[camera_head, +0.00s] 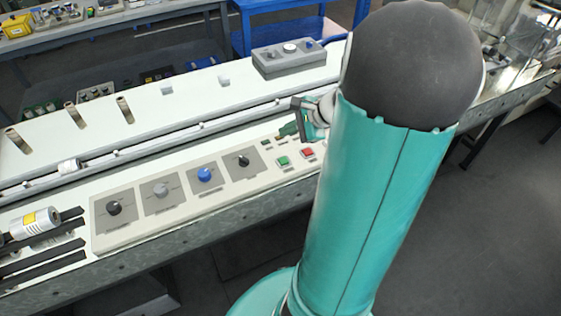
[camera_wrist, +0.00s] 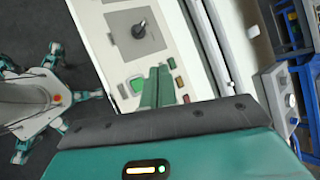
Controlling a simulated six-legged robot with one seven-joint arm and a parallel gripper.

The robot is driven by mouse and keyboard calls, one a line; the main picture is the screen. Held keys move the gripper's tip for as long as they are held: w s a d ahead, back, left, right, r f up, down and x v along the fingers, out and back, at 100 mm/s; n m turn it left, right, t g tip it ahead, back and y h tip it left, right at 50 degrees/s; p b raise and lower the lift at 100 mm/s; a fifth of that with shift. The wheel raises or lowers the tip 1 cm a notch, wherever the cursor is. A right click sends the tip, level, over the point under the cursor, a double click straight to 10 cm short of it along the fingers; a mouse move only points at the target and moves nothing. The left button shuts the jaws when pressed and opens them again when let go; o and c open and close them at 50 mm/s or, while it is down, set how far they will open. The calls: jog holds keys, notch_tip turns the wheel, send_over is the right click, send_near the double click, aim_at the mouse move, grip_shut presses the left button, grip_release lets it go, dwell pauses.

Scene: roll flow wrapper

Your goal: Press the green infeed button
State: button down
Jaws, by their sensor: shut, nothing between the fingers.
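A larger green button (camera_head: 283,161) sits on the pale control panel (camera_head: 130,235), left of a red button (camera_head: 307,153). A smaller green button (camera_head: 265,142) is farther back. The labels are too small to show which is the infeed one. My gripper (camera_head: 281,132) is shut and empty, with its tips at the back of this button group. In the wrist view, my gripper's teal fingers (camera_wrist: 157,72) point between the larger green button (camera_wrist: 137,84) and the smaller green one (camera_wrist: 171,63). Contact with either cannot be told.
Several knobs, one blue (camera_head: 205,175), line the panel to the left. A rail runs behind the panel. A grey box with knobs (camera_head: 290,60) stands farther back. A silver cylinder (camera_head: 35,222) and black bars lie at the left. My arm hides the panel's right side.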

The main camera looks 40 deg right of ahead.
aim_at(287, 161)
notch_tip(287, 161, down, 9)
jog(key=shift+r, duration=0.1)
dwell(0.7)
dwell(2.0)
jog(key=shift+f, duration=0.45)
